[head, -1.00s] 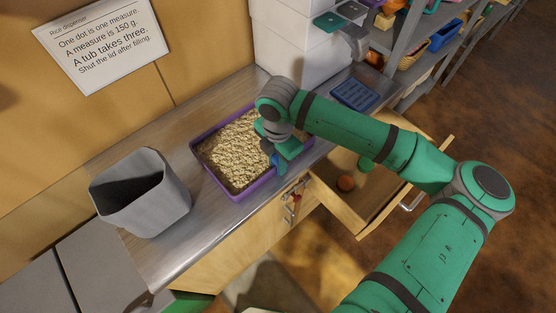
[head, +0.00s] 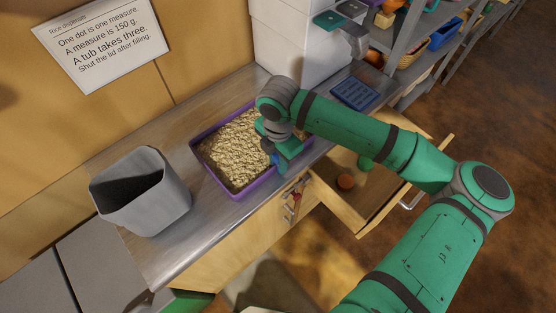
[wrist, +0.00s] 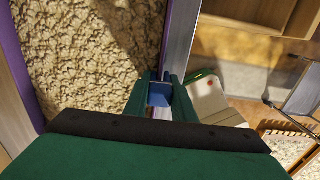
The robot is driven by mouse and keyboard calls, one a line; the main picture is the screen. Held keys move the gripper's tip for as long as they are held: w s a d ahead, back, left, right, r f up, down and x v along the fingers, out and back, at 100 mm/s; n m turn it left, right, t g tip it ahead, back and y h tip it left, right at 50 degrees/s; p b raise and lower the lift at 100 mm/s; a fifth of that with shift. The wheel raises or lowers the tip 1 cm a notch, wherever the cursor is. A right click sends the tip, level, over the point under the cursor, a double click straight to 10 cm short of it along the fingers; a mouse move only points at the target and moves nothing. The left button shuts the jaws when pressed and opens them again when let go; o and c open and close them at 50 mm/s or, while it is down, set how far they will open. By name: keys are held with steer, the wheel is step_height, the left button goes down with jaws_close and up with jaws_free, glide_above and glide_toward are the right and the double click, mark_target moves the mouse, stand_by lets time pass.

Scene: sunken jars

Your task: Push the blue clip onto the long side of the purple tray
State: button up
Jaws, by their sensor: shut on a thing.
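The purple tray (head: 207,176) is on the metal counter and is filled with pale grains. My gripper (head: 279,165) is at the tray's front long side, pointing down. In the wrist view my gripper (wrist: 160,92) is shut on the blue clip (wrist: 159,95), which sits between its two fingers. The clip is over or at the tray's purple rim (wrist: 167,45); I cannot tell whether it is seated on it. In the head view a small part of the blue clip (head: 275,159) shows beside the fingers. My arm hides the right part of the tray.
A grey bin (head: 142,195) stands on the counter left of the tray. A blue slotted tray (head: 354,92) lies at the back right. Below the counter's front edge, an open drawer (head: 345,205) holds round items. Bare counter lies between bin and tray.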

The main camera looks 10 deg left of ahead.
steer(key=o, duration=0.8)
steer(key=shift+c, duration=0.2)
steer(key=r, duration=0.9)
steer(key=shift+a+r, duration=0.2)
steer(key=shift+r, duration=0.1)
steer(key=shift+d+r, duration=0.2)
steer(key=shift+r, duration=0.4)
